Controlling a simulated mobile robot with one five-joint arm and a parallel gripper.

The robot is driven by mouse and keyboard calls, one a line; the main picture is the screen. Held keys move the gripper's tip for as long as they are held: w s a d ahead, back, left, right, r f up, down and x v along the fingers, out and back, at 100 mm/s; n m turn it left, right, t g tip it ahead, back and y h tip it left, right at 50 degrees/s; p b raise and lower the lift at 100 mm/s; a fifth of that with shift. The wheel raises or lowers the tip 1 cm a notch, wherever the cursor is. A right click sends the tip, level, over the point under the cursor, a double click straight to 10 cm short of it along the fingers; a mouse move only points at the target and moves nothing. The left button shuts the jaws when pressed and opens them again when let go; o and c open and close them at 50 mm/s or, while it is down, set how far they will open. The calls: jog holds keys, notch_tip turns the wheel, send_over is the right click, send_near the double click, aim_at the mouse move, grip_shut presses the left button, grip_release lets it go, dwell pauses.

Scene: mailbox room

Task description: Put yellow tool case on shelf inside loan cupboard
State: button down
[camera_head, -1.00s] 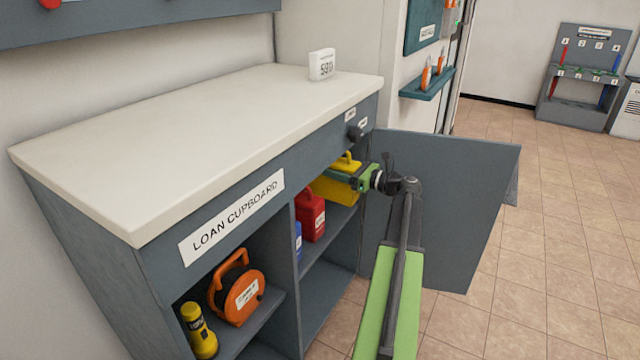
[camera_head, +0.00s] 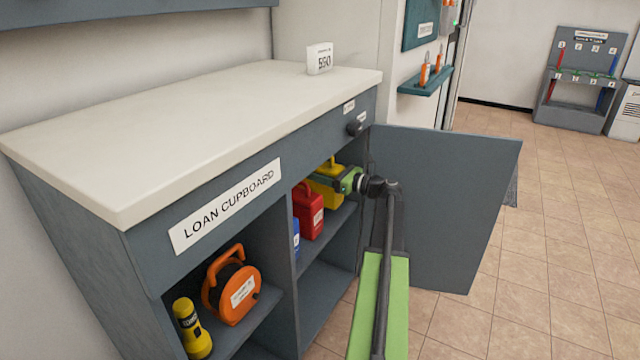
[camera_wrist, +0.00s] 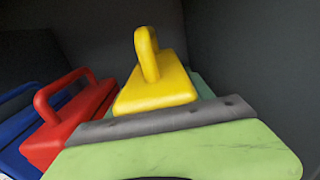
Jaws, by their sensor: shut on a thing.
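The yellow tool case (camera_head: 325,188) is inside the right bay of the loan cupboard (camera_head: 150,260), at shelf level, to the right of a red case. My gripper (camera_head: 340,180) is shut on the yellow case, reaching in through the open front. In the wrist view the yellow case (camera_wrist: 155,90) stands upright with its handle up, behind a green jaw of my gripper (camera_wrist: 180,130). The shelf (camera_head: 325,232) shows under the cases. Whether the yellow case touches it is hidden.
A red case (camera_head: 308,210) and a blue case (camera_head: 296,238) stand left of the yellow one. The open cupboard door (camera_head: 440,205) is right of my arm. An orange reel (camera_head: 232,290) and a yellow torch (camera_head: 190,328) occupy the left bay.

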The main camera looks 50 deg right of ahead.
aim_at(332, 200)
notch_tip(332, 200, down, 3)
jog(key=shift+f+b, duration=0.1)
jog(key=shift+b, duration=1.05)
jog(key=shift+w, duration=0.25)
jog(key=shift+c, duration=2)
grip_release()
jog(key=shift+s, duration=0.25)
jog(key=v, duration=1.1)
jog(key=shift+s, duration=0.3)
